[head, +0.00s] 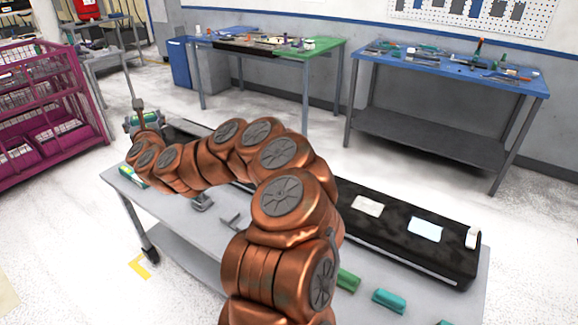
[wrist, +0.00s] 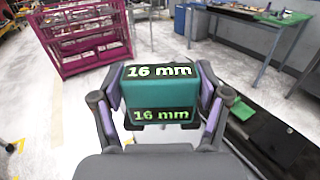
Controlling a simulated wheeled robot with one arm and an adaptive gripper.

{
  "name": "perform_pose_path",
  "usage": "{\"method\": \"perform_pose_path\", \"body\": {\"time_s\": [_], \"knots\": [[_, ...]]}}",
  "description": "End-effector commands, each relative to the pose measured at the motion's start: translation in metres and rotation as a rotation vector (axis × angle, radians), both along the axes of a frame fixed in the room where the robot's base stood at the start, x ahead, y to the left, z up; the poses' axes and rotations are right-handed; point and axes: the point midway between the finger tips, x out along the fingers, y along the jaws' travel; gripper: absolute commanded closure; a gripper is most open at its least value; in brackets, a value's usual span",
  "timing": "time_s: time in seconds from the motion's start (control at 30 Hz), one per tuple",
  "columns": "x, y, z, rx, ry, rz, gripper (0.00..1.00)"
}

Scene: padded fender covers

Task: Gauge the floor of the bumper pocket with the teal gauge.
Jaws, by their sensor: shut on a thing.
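My gripper (wrist: 160,100) is shut on a teal block gauge (wrist: 205,76) marked "16 mm" on two faces, with a finger at each side. In the head view my gripper (head: 143,121) is at the far left end of the grey table, small and partly hidden by my arm. A long black padded cover (head: 445,248) lies along the table, its middle hidden behind my arm. A white patch (head: 367,206) and a pale blue patch (head: 424,229) show on it. In the wrist view the cover (wrist: 272,138) is right of the gauge, with a green patch (wrist: 242,110). I cannot tell which pocket is the bumper pocket.
A green block (head: 348,280) and a teal block (head: 389,300) lie on the grey table (head: 215,232) near its front edge. A grey bracket (head: 231,221) lies further left. A magenta wire rack (head: 48,110) stands at left; blue workbenches (head: 455,66) stand behind, across open floor.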

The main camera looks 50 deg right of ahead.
Motion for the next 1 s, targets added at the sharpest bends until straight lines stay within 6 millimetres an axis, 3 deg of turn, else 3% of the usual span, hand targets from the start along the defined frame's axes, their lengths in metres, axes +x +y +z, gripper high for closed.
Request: {"method": "perform_pose_path", "body": {"time_s": [0.03,0.27,0.5,0.8,1.0], "knots": [[-0.007,-0.023,-0.019,-0.001,-0.003,-0.05,0.53],[-0.045,-0.113,-0.057,-0.004,-0.007,-0.267,0.53],[-0.098,-0.196,-0.097,-0.004,-0.007,-0.491,0.53],[-0.184,-0.286,-0.148,0.003,-0.001,-0.773,0.53],[-0.24,-0.327,-0.176,0.011,0.005,-0.937,0.53]]}}
